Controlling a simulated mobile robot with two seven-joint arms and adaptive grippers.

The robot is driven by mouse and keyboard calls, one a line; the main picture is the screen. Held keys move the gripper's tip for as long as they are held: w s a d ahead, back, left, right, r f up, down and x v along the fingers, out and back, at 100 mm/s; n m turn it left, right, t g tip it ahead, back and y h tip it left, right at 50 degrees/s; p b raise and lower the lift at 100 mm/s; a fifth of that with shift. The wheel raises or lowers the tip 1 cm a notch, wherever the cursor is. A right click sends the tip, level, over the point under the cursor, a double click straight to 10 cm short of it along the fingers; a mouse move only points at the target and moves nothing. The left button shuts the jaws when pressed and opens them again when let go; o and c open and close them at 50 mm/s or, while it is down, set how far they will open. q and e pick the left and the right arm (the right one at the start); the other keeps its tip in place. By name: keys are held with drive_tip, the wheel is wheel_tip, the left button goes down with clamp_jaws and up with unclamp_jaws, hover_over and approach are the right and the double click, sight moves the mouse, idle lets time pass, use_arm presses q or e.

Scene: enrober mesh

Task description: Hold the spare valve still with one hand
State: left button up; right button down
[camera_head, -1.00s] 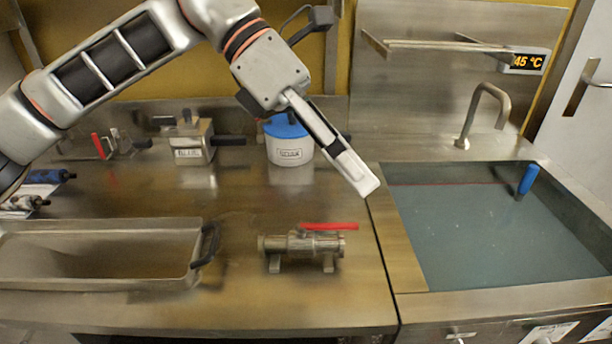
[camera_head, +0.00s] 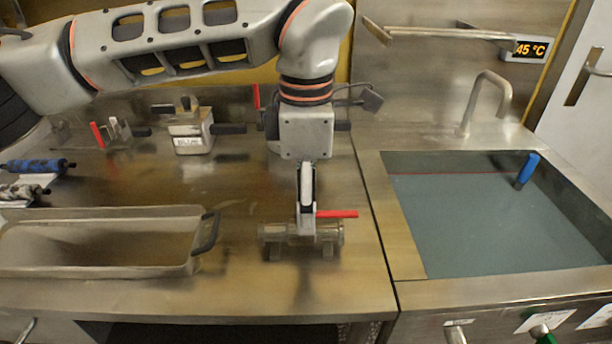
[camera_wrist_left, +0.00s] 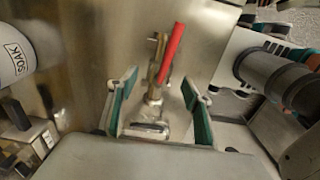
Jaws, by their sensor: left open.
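My right gripper is not in view.
An empty steel tray (camera_head: 100,270) with a black handle lies left of the valve. A boxy metal container (camera_head: 190,138) stands at the back. The water-filled sink (camera_head: 480,220) is to the right.

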sight(326, 232)
use_arm(q)
drive_tip(key=shift+f, duration=2.9)
clamp_jaws()
